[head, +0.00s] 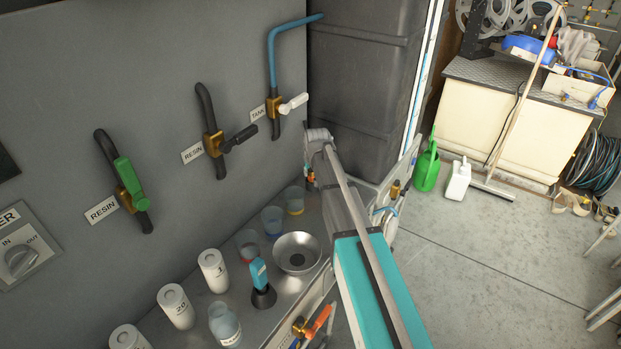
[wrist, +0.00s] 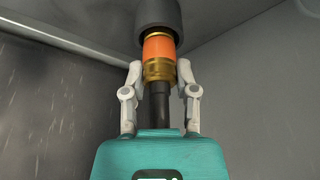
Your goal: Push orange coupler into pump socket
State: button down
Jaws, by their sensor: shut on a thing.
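The orange coupler (wrist: 157,48) shows in the wrist view as an orange band above a brass collar, with a black stem below it. My gripper (wrist: 160,72) is shut on it, one grey finger on either side near the brass collar. A dark grey cylinder (wrist: 157,12), perhaps the pump socket, is directly above, in line with the coupler. In the head view my arm hides most of the gripper, and I cannot make out the coupler there.
A grey wall carries pipes with green (head: 131,183), black (head: 241,138) and white (head: 293,104) valve handles. Below, a shelf holds white canisters (head: 213,270), cups and a metal bowl (head: 297,253). A dark cabinet (head: 365,90) stands behind my arm. The floor (head: 490,260) at right is open.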

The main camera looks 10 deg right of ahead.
jog(key=shift+r, duration=0.1)
dwell(0.3)
notch_tip(320, 180, up, 3)
jog(key=p, duration=0.3)
jog(key=s+d+r+p, duration=0.3)
jog(key=s+r+p, duration=0.6)
jog(key=s, duration=0.4)
jog(key=shift+s+d+r+p, duration=0.3)
jog(key=shift+r+p, duration=0.1)
jog(key=shift+p, duration=0.1)
jog(key=shift+d, duration=0.1)
